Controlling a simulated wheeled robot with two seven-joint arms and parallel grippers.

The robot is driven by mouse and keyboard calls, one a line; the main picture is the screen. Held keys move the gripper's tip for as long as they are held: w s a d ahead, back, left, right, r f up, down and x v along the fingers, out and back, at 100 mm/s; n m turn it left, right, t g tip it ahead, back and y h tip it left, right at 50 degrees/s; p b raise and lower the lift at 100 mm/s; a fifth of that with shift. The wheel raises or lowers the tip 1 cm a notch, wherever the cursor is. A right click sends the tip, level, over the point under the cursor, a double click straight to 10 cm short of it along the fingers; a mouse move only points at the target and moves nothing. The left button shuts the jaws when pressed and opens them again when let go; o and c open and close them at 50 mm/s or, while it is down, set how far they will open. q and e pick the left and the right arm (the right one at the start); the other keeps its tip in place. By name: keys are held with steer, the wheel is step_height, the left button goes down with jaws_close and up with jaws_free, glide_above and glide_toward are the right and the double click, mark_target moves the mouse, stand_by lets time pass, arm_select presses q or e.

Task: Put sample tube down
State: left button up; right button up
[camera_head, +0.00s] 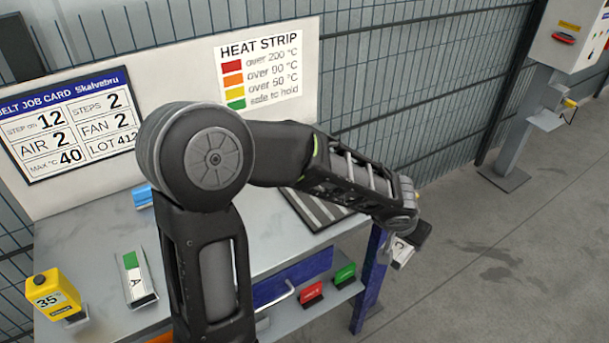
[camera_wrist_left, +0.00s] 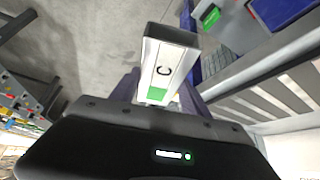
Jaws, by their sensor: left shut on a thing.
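My left gripper (camera_head: 408,240) is out past the right end of the table (camera_head: 90,237) in the head view, and is shut on a sample tube (camera_head: 403,253). In the left wrist view the tube (camera_wrist_left: 167,67) is a white, box-like piece with a black letter C and a green band near the gripper. Grey floor shows behind it there. A similar tube marked A (camera_head: 136,282), with a green patch, lies on the table at the left. My right gripper is not in view.
A dark ribbed mat (camera_head: 318,212) lies at the table's right end, partly behind my arm. A yellow device reading 35 (camera_head: 52,295) and a blue item (camera_head: 142,196) are on the table. Red (camera_head: 311,294) and green (camera_head: 344,274) items sit on a lower shelf. A fence stands behind.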

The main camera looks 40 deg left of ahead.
arm_select(q)
steer(key=shift+a, duration=0.3)
steer(key=shift+d, duration=0.15)
steer(key=a+r+n, duration=0.1)
steer(key=a, duration=0.3)
steer(key=w+a+r+n+y, duration=0.1)
steer(key=a+r, duration=0.1)
steer(key=a, duration=0.2)
steer(key=w+a+r+n, duration=0.1)
steer(key=a+r, duration=0.1)
steer(key=a, duration=0.2)
steer(key=shift+w+a+y, duration=0.2)
steer(key=shift+a+y, duration=0.05)
steer(key=shift+y, duration=0.15)
steer(key=s+a+r+n, duration=0.1)
steer(key=a+r, duration=0.2)
steer(key=a, duration=0.3)
steer(key=a+r+n+y, duration=0.1)
steer(key=a+r, duration=0.2)
steer(key=a, duration=0.2)
steer(key=shift+s+a+n+g+b, duration=0.3)
steer(key=shift+s+a+g+b, duration=0.05)
steer(key=shift+a+g+b, duration=0.05)
steer(key=shift+f, duration=2.5)
